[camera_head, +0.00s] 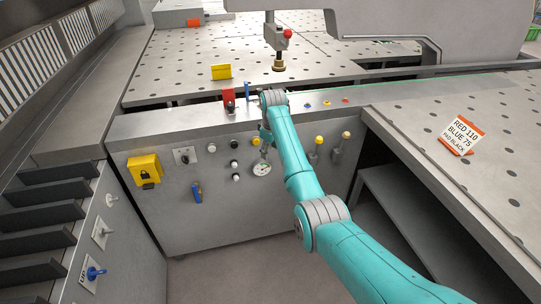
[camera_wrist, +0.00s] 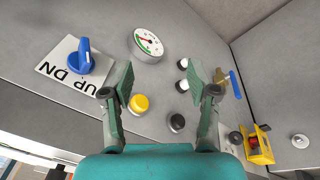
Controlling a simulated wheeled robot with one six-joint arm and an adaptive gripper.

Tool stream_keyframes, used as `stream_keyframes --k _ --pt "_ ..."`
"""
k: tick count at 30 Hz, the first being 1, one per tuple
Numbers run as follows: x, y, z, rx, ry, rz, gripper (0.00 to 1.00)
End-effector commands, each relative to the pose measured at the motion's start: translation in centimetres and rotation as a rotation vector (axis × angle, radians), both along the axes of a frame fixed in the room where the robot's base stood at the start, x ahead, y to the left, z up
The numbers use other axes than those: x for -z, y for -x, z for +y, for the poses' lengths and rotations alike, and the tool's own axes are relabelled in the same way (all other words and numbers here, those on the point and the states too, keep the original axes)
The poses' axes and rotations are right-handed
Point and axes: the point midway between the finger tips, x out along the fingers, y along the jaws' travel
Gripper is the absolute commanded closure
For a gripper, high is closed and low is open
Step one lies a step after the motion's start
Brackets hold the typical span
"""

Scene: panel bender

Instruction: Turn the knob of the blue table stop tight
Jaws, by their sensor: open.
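A small upright blue piece, which looks like the blue table stop (camera_head: 247,91), stands on the front rail in the head view, just left of my wrist. Its knob is too small to make out. The red stop (camera_head: 229,99) is beside it on the left. My gripper (camera_head: 265,136) points down in front of the panel, largely hidden by my own arm. In the wrist view my gripper (camera_wrist: 160,80) is open and empty, its fingers spread over the button panel. The blue stop does not clearly show there.
The wrist view shows a blue UP/DN selector (camera_wrist: 82,58), a pressure gauge (camera_wrist: 146,43) and a yellow button (camera_wrist: 138,104). A sign (camera_head: 461,136) reads RED 110, BLUE 75, PAD BLACK. A pendant (camera_head: 278,42) hangs above the rail. A yellow lock box (camera_head: 145,170) sits left.

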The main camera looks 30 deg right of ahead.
Motion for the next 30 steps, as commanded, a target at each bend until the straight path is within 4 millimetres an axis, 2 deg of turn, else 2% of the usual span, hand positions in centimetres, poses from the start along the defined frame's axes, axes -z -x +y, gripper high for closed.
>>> stream_keyframes --k 6,23,26,29,30 --pt "1.2 0.2 0.3 0.005 0.002 -0.013 0.41" --pt "1.4 0.2 0.3 0.006 0.002 -0.014 0.41" --pt "2.3 0.5 0.6 0.008 0.002 -0.017 0.41" --pt "4.7 1.1 1.2 0.016 0.004 -0.037 0.41" --pt "6.0 1.5 1.6 0.020 0.006 -0.050 0.41"
